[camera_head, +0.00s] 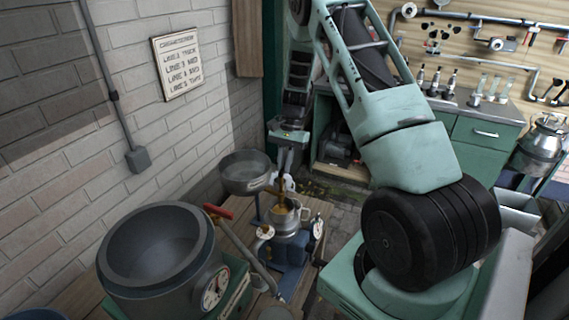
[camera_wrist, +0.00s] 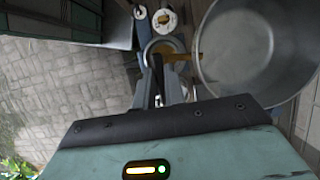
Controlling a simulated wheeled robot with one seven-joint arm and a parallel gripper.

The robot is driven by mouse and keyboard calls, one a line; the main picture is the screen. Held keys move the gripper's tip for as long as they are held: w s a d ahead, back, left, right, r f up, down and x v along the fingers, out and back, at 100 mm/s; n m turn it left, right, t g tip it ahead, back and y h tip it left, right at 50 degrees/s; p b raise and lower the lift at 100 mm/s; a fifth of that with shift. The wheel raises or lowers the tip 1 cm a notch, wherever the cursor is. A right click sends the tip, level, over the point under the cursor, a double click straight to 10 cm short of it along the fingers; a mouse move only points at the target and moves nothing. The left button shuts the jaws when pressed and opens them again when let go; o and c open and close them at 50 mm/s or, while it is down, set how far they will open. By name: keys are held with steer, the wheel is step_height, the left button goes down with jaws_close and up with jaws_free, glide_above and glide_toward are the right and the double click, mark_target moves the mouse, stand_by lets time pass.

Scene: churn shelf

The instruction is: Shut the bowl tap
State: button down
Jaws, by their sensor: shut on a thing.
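The grey metal bowl (camera_head: 246,172) stands raised on a stand left of centre in the head view. It fills the right side of the wrist view (camera_wrist: 258,48). Its brass tap (camera_wrist: 184,56) reaches from the bowl's side over a round metal vessel (camera_wrist: 165,46) with yellowish content. My gripper (camera_head: 284,182) reaches down beside the bowl, at the tap. In the wrist view my gripper (camera_wrist: 157,75) is shut on a thin dark piece at the tap, apparently its handle. The fingers hide much of it, so I cannot tell the tap's setting.
A large grey drum (camera_head: 157,248) with a dial stands front left, with a red-handled lever (camera_head: 218,211) close to the bowl. A blue scale-like base (camera_head: 287,250) stands under the vessel. The brick wall (camera_head: 60,130) bounds the left. Paved floor lies to the right.

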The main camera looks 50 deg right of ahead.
steer(key=c, duration=1.5)
jaws_free()
steer(key=shift+a, duration=0.1)
steer(key=shift+o, duration=0.2)
steer(key=b+v, duration=0.4)
steer(key=v, duration=1.3)
steer(key=shift+r, duration=0.2)
steer(key=shift+s+f, duration=0.1)
